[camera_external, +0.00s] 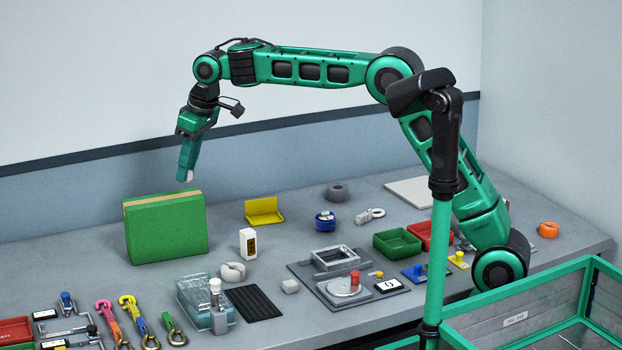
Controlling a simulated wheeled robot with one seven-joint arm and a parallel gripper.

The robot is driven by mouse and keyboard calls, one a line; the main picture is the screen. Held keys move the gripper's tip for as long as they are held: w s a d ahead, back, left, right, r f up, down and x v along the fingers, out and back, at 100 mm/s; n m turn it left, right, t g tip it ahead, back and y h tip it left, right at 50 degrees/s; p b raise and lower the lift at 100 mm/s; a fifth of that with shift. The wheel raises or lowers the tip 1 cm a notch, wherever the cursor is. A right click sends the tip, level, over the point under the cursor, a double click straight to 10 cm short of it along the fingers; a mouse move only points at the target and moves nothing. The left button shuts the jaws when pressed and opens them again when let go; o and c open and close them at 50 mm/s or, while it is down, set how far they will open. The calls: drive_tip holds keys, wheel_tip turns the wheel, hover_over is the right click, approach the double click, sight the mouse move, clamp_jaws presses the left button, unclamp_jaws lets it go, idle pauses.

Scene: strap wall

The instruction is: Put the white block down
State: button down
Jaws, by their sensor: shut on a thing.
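My gripper (187,160) points down at the left, at the end of my raised arm. It is shut on a small white block (185,175), which shows at the fingertips. The block is held in the air, apart from the grey worktop (225,300). In the picture it appears just above the right end of the green box (165,228); its exact distance from the box cannot be told. Part of the block is hidden by the fingers.
A white labelled box (248,243) stands right of the green box. A yellow angled piece (264,211), a grey fixture (342,280), green tray (397,243) and red tray (430,235) lie further right. Straps and a clear container (200,300) crowd the front left.

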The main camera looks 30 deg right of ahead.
sight(187, 198)
drive_tip(key=shift+w+d+f, duration=0.3)
drive_tip(key=shift+w+f, duration=0.05)
drive_tip(key=shift+w, duration=0.15)
drive_tip(key=shift+w+d+f, duration=0.25)
drive_tip(key=shift+w+f, duration=0.1)
drive_tip(key=shift+w, duration=0.1)
drive_tip(key=shift+f, duration=1.95)
drive_tip(key=c, duration=1.5)
unclamp_jaws()
drive_tip(key=shift+f, duration=0.1)
drive_tip(key=shift+c, duration=0.2)
drive_tip(key=v, duration=1.2)
drive_tip(key=shift+d, duration=0.1)
